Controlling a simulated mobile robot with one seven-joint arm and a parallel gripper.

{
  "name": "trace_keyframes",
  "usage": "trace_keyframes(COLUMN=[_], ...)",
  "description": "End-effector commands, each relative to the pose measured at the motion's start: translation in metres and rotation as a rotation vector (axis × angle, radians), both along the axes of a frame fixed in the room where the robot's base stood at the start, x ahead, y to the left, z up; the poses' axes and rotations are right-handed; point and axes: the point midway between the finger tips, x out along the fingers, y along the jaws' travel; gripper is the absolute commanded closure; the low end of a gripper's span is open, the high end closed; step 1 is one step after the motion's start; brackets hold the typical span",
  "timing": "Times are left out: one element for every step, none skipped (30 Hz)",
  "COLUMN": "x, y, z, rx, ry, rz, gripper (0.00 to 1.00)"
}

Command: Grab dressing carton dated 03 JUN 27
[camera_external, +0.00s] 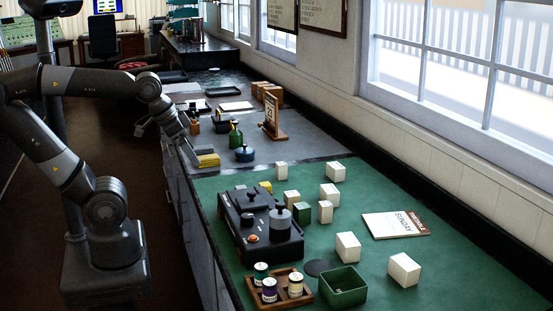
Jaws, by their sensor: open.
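Several small white cartons stand on the green mat (452,262), and the dates on them are too small to read. Two larger ones, a front white carton (404,270) and a middle white carton (347,247), stand towards the near right. Smaller ones include a back right carton (335,171), a back left carton (281,171), a carton (330,194) and a carton (325,212). I cannot tell which is dated 03 JUN 27. My gripper (190,152) is small and dark in the picture, open, over the counter's left edge, apart from the cartons.
A black device (243,222) with knobs stands left of the cartons. A wooden tray (262,297) with small jars and a green bin (343,286) are in front. A booklet (396,224) lies right. A calendar stand (271,115) is behind.

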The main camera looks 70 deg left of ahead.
Motion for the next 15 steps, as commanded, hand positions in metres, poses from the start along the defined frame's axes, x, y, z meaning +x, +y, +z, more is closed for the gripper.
trace_keyframes(x=[0.008,0.014,0.023,0.031,0.040,0.052,0.062,0.071,0.084,0.094,0.104,0.117,0.126,0.136,0.149], y=[-0.002,-0.004,-0.007,-0.010,-0.013,-0.018,-0.022,-0.026,-0.032,-0.037,-0.041,-0.049,-0.054,-0.060,-0.068], z=[0.004,0.008,0.014,0.018,0.023,0.029,0.033,0.037,0.042,0.046,0.049,0.053,0.055,0.057,0.059], rx=[-0.001,-0.003,-0.005,-0.007,-0.010,-0.013,-0.015,-0.017,-0.018,-0.021,-0.023,-0.025,-0.024,-0.025,-0.026], ry=[0.006,0.008,0.013,0.018,0.022,0.028,0.032,0.036,0.041,0.045,0.048,0.053,0.056,0.060,0.065], rz=[-0.003,-0.004,-0.003,-0.004,-0.002,-0.002,-0.001,-0.001,0.002,0.002,0.004,0.006,0.007,0.008,0.011], gripper=[0.09,0.09,0.09,0.09,0.09,0.09,0.09,0.09,0.09,0.09,0.09,0.09,0.09,0.09,0.09])
